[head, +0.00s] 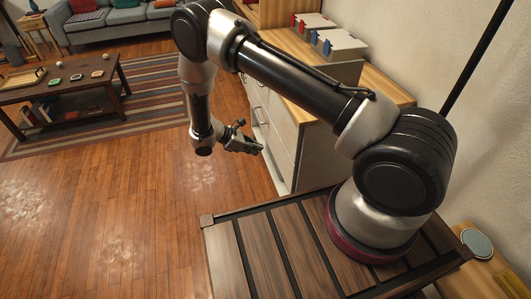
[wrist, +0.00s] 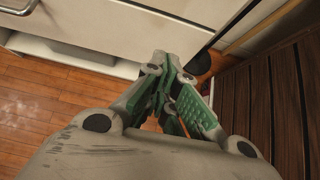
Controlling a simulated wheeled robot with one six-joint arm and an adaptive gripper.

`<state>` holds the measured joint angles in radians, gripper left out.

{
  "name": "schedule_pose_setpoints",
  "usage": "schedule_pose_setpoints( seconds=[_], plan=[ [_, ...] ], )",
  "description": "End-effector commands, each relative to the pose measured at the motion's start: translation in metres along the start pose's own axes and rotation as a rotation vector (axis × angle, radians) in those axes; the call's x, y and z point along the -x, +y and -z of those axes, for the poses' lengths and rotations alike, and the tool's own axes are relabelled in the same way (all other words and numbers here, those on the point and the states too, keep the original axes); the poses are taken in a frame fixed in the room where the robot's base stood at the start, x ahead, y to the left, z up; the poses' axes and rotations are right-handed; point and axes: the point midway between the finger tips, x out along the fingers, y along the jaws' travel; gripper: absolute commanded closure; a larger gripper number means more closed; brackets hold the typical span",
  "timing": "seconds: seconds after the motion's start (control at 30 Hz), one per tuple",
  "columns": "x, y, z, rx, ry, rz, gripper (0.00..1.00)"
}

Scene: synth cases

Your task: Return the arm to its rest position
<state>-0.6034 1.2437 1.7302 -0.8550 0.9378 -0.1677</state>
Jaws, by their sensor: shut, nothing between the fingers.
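My arm reaches out from its round base over the wood-slatted platform, bends at the elbow and hangs down to the left of the dresser. My gripper (head: 256,149) is at its end, in front of the pale drawer fronts and above the floor. In the wrist view my gripper (wrist: 168,105) points toward the drawer fronts, its green-padded fingers close together. It is shut and nothing shows between the fingers.
The dresser (head: 285,135) with pale drawers stands close beside my gripper, carrying boxes with red and blue tabs (head: 338,42). Open wooden floor (head: 110,220) lies to the left. A low table (head: 70,85), striped rug (head: 150,90) and grey sofa (head: 125,18) are farther back.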

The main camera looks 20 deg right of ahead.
Motion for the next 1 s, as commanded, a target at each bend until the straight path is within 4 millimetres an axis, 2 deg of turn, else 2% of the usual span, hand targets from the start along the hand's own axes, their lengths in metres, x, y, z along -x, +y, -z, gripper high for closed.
schedule_pose_setpoints(
  seconds=[0.13, 0.37, 0.47, 0.53, 0.57, 0.6, 0.77, 0.87, 1.0],
  plan=[
    [0.015, 0.0, 0.0, -0.001, -0.001, 0.0, 1.0],
    [0.019, -0.001, 0.0, -0.022, 0.0, 0.005, 1.0],
    [0.011, -0.02, -0.004, -0.06, -0.007, 0.057, 1.0],
    [0.002, -0.042, -0.01, -0.08, -0.023, 0.107, 1.0],
    [0.001, -0.052, -0.016, -0.098, -0.027, 0.133, 1.0],
    [0.009, -0.064, -0.029, -0.137, -0.023, 0.166, 1.0],
    [0.042, -0.083, -0.082, -0.29, 0.024, 0.261, 1.0],
    [0.065, -0.092, -0.12, -0.392, 0.069, 0.313, 1.0],
    [0.098, -0.109, -0.182, -0.561, 0.154, 0.39, 1.0]
  ],
)
